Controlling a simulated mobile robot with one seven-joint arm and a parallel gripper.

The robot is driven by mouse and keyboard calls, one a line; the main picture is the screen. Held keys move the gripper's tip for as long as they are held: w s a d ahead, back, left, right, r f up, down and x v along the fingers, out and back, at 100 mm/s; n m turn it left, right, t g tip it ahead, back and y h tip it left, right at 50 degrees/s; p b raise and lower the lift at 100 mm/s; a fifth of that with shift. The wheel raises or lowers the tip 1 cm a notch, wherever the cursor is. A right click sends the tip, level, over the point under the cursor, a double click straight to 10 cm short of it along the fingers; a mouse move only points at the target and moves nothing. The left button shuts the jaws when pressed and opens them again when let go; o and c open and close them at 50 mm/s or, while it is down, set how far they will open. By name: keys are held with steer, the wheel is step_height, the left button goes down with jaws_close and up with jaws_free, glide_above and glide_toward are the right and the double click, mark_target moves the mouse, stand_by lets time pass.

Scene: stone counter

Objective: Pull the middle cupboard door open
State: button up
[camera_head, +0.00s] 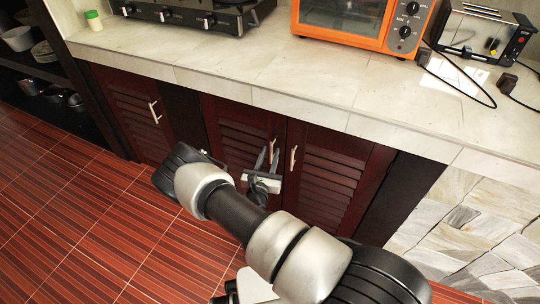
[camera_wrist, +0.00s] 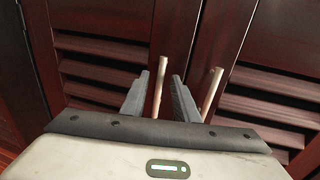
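The middle cupboard door (camera_head: 228,128) is dark red-brown with slats, and it looks shut. Its upright metal handle (camera_head: 272,149) is near the door's right edge. My gripper (camera_head: 266,160) is in front of this handle with its fingers pointing at the door. In the wrist view, the fingers of my gripper (camera_wrist: 159,95) are apart, and the middle door's handle (camera_wrist: 161,80) shows between them with gaps on both sides. I cannot tell how deep the handle sits between the fingers. My arm hides the lower part of the door in the head view.
The right door (camera_head: 325,170) is shut; its handle (camera_wrist: 211,90) stands just right of my right finger. The left door (camera_head: 128,105) is shut. The stone counter (camera_head: 230,65) overhangs above, holding an orange oven (camera_head: 345,20). Tiled floor (camera_head: 80,220) lies clear at left.

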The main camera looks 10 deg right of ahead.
steer(key=shift+w+d, duration=0.1)
steer(key=shift+w, duration=0.15)
jaws_close()
steer(key=shift+s, duration=0.1)
